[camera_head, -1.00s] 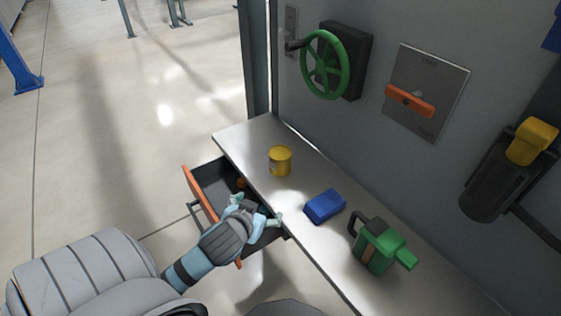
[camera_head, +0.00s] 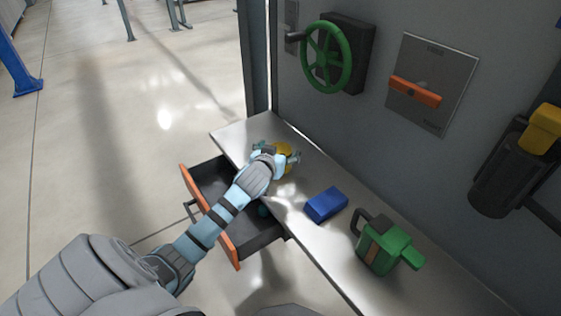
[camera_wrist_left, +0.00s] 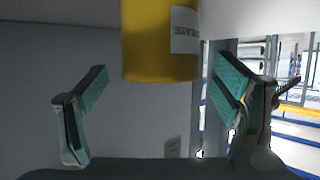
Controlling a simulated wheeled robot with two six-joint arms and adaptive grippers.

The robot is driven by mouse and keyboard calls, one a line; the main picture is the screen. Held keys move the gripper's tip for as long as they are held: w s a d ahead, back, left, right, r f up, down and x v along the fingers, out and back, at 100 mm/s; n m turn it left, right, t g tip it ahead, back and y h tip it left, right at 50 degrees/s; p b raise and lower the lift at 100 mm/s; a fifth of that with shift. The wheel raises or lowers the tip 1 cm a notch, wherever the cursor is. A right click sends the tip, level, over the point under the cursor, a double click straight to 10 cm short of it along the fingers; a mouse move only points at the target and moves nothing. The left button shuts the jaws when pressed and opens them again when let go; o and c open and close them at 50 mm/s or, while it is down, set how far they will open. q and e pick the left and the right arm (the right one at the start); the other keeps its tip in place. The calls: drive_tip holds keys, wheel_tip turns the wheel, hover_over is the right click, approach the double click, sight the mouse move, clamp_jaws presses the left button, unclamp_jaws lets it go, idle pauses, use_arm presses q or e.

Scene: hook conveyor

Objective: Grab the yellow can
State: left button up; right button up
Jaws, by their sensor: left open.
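The yellow can (camera_head: 284,148) stands on the grey shelf (camera_head: 232,134), partly hidden behind my left gripper (camera_head: 276,150) in the head view. In the left wrist view the yellow can (camera_wrist_left: 158,42) shows at the top middle with a white label on its side. The open fingers of my left gripper (camera_wrist_left: 165,92) are on either side of the can's line, with a visible gap on both sides. The gripper is open and empty. My right gripper is not in view.
A blue block (camera_head: 326,205) and a green can with a spout (camera_head: 388,248) stand further along the shelf. An open drawer (camera_head: 222,232) with an orange front lies below the shelf edge. A green valve wheel (camera_head: 327,56) and an orange-handled panel (camera_head: 430,85) are on the wall.

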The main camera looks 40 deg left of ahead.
use_arm(q)
drive_tip(key=shift+r, duration=0.1)
drive_tip(key=c, duration=1.6)
drive_tip(key=shift+o, duration=0.2)
